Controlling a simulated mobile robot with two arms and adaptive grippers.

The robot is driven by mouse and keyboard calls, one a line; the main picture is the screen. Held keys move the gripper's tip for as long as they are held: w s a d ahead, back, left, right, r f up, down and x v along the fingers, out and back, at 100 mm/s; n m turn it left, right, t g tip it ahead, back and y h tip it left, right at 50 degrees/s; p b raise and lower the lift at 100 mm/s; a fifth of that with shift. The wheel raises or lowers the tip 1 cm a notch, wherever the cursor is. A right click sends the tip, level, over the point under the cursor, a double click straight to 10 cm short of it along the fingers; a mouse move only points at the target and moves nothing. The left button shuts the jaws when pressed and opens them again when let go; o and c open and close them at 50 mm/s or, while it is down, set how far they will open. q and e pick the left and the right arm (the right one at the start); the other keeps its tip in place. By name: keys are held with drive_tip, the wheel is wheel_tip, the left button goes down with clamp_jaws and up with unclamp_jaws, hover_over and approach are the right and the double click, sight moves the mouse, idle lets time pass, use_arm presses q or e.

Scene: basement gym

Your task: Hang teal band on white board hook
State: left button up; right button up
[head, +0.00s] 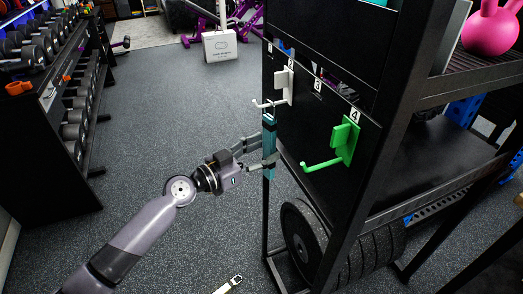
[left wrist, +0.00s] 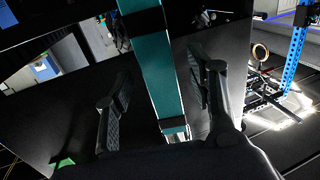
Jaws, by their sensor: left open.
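The teal band (head: 268,148) hangs upright at the left edge of the black board, just below the white hook (head: 274,100). Its top is close to the hook's arm; I cannot tell for certain whether it is looped over it. My left gripper (head: 264,153) is open around the band's middle. In the left wrist view the band (left wrist: 163,70) runs between the two spread fingers (left wrist: 160,92), with visible gaps on both sides. A white piece shows at the band's lower end there.
A green hook (head: 340,148) sticks out of the board (head: 308,125) at number 4. Weight plates (head: 303,238) stand below the board. A dumbbell rack (head: 60,120) is at left and a white box (head: 220,46) at the back. The floor between is mostly clear.

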use_arm(q)
drive_tip(key=v, duration=1.2)
drive_tip(key=w+a+f+n+t+y+p, duration=0.1)
drive_tip(key=w+a+f+n+y, duration=0.2)
drive_tip(key=f, duration=0.6)
drive_tip(key=a+f+n+y, duration=0.2)
drive_tip(key=a+f+y, duration=0.15)
drive_tip(key=f, duration=0.55)
drive_tip(key=s+a+f+n+g+y+p, duration=0.15)
drive_tip(key=s+a+f, duration=0.3)
drive_tip(key=f, duration=0.65)
drive_tip(key=s+a+f+n+g+y, duration=0.1)
drive_tip(key=s+a+f+n+y, duration=0.25)
drive_tip(key=f, duration=0.75)
drive_tip(key=s+a+f+m+g+y, duration=0.1)
drive_tip(key=s+a+f+g, duration=0.1)
drive_tip(key=s+f, duration=0.5)
drive_tip(key=s+a+f+g+y, duration=0.1)
drive_tip(key=s+f, duration=0.4)
drive_tip(key=s, duration=0.4)
drive_tip(key=s+f+g+p, duration=0.1)
drive_tip(key=s+f+g, duration=0.1)
drive_tip(key=s, duration=1.1)
drive_tip(key=s+f+g+y, duration=0.1)
drive_tip(key=s+f, duration=0.4)
drive_tip(key=s, duration=0.7)
drive_tip(key=shift+s+d+f+g+p, duration=0.3)
drive_tip(key=shift+s+g+p, duration=0.1)
drive_tip(key=shift+g, duration=0.35)
